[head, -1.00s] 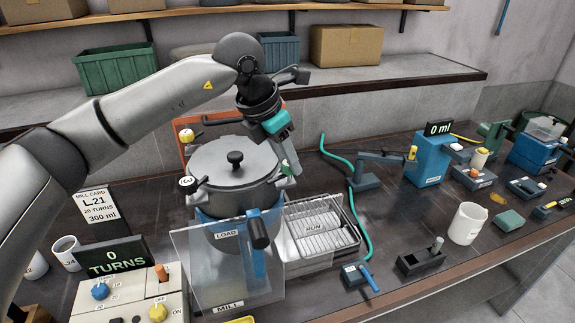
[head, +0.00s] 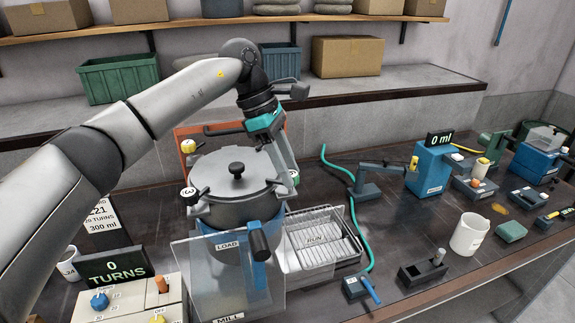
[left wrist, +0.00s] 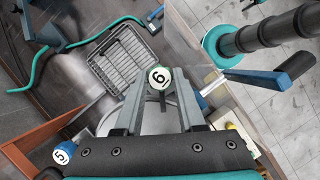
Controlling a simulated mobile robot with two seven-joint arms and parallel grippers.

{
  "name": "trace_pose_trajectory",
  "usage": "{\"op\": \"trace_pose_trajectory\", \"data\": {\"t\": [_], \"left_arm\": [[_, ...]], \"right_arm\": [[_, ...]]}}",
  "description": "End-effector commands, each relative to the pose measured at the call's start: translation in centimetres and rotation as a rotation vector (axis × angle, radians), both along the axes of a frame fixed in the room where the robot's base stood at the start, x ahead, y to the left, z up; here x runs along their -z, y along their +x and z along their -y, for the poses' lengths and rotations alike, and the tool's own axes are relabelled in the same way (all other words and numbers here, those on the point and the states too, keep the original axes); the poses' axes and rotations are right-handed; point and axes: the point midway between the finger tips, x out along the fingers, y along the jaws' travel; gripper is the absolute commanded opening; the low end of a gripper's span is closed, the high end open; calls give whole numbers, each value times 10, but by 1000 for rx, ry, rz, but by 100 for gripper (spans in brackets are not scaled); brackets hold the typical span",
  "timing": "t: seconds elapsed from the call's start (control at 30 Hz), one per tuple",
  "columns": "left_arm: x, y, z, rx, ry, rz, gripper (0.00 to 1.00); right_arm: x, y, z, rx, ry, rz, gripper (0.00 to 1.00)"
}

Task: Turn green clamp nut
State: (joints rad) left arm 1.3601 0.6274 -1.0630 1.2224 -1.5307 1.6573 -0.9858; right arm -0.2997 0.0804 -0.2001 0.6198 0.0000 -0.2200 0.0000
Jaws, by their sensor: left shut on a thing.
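The mill pot (head: 236,195), a grey lidded vessel with a black knob, stands in the LOAD/MILL stand. The green clamp nut, with a white face marked 6, is at the pot's right rim; its green edge (head: 295,178) shows in the head view and its face (left wrist: 160,74) in the left wrist view. My left gripper (head: 288,168) reaches down to that rim. In the left wrist view its two fingers (left wrist: 160,92) are shut on the nut, one on each side. My right gripper is in neither view.
Other clamp nuts are a white-faced one marked 3 (head: 188,193) at the pot's left and a blue one marked 5 (left wrist: 64,153). A black crank handle (head: 259,245) juts out in front. A wire rack (head: 319,241) stands close on the right.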

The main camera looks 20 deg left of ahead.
Motion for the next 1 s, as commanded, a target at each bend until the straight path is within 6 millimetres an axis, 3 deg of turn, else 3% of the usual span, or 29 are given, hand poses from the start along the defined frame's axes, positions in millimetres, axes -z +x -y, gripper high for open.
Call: {"op": "trace_pose_trajectory", "data": {"t": [0.4, 0.97, 1.0], "left_arm": [[-1, 2, 0, 188, 0, 2, 0], [-1, 2, 0, 215, 0, 5, 0], [-1, 2, 0, 215, 0, 5, 43]], "right_arm": [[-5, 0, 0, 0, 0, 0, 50], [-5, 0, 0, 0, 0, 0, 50], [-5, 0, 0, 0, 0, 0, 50]]}}
